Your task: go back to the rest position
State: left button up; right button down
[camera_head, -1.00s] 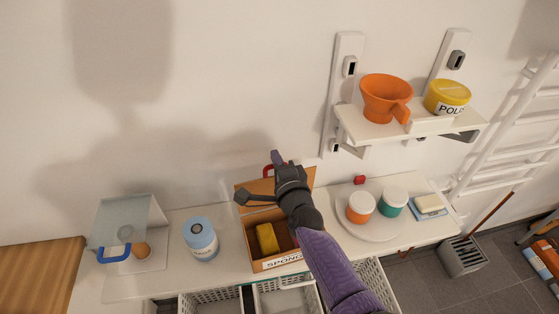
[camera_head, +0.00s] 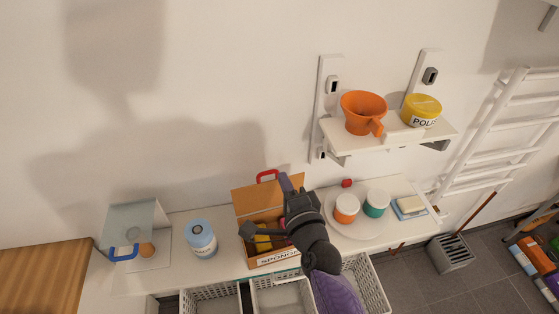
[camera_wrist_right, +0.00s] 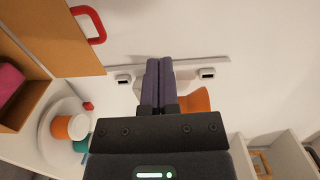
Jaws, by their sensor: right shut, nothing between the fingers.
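My right gripper (camera_head: 287,185) is in front of the open sponge box (camera_head: 262,258) in the head view, its arm coming up from the bottom. In the right wrist view its two purple fingers (camera_wrist_right: 158,82) are pressed together with nothing between them. The box has a raised lid (camera_head: 247,203) with a red handle (camera_head: 267,176); a yellow sponge and something pink show inside, partly hidden by my gripper. My left gripper is not in view.
On the counter are a blue jar (camera_head: 201,239), a round tray (camera_head: 350,228) with two jars, and a clear-lidded case (camera_head: 128,224). White baskets (camera_head: 210,300) stand in front.

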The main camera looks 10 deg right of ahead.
jog(key=s+d+f+n+g+h, duration=0.1)
jog(key=s+d+f+n+g, duration=0.15)
jog(key=s+n+g, duration=0.45)
jog(key=s+d+f+n+g, duration=0.1)
jog(key=s+f+n+g, duration=0.15)
jog(key=s+n, duration=0.4)
jog(key=s+d+f+n+g+h, duration=0.1)
jog(key=s+d+f+n+g, duration=0.15)
jog(key=s+n+g, duration=0.45)
jog(key=s+f+m+t+b, duration=0.15)
jog(key=f+b, duration=0.35)
jog(key=f, duration=0.8)
jog(key=s+f+b, duration=0.2)
jog(key=f+b, duration=0.3)
jog(key=f, duration=0.8)
pick_arm(q)
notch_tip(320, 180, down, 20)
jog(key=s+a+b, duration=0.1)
jog(key=b, duration=0.9)
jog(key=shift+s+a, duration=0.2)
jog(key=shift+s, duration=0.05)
pick_arm(e)
jog(key=s+d+f+g, duration=0.1)
jog(key=s+f, duration=0.6)
jog(key=f, duration=0.4)
jog(key=s+d+f+g, duration=0.1)
jog(key=s+f, duration=0.6)
jog(key=f, duration=0.4)
jog(key=shift+s+d, duration=0.25)
jog(key=shift+s, duration=0.1)
